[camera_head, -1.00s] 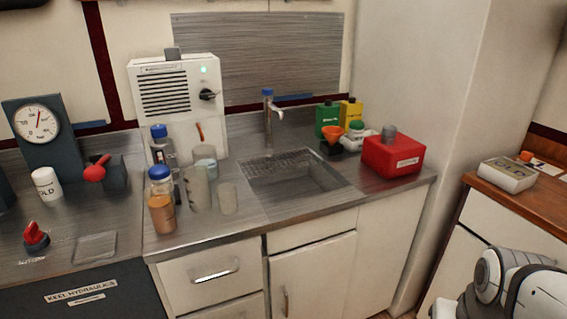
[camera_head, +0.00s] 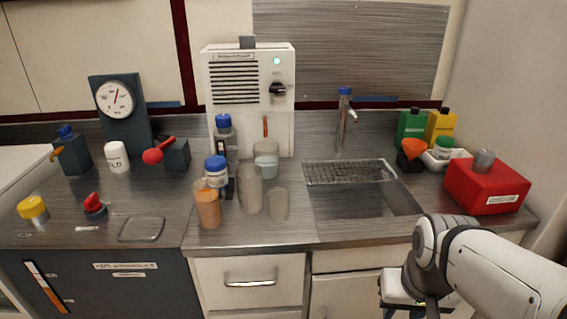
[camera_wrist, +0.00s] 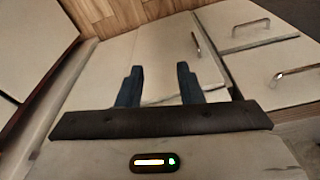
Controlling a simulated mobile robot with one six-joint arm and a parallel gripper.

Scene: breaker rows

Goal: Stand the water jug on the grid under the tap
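Several jars and cups stand in a cluster on the steel counter. Among them a tall, greyish translucent vessel (camera_head: 250,190) looks most like the water jug, though I cannot tell for certain. It stands upright, left of the sink. The grid (camera_head: 348,172) lies at the back of the sink and looks bare. The tap (camera_head: 344,125) with a blue top rises behind it. My gripper (camera_wrist: 160,75) shows two dark blue fingers spread apart with nothing between them, facing the cabinet fronts.
A smaller cup (camera_head: 278,204) and an amber-filled container (camera_head: 208,207) flank the vessel closely. The white box (camera_head: 249,100) stands behind. The counter's front edge lies between my arm and these things.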

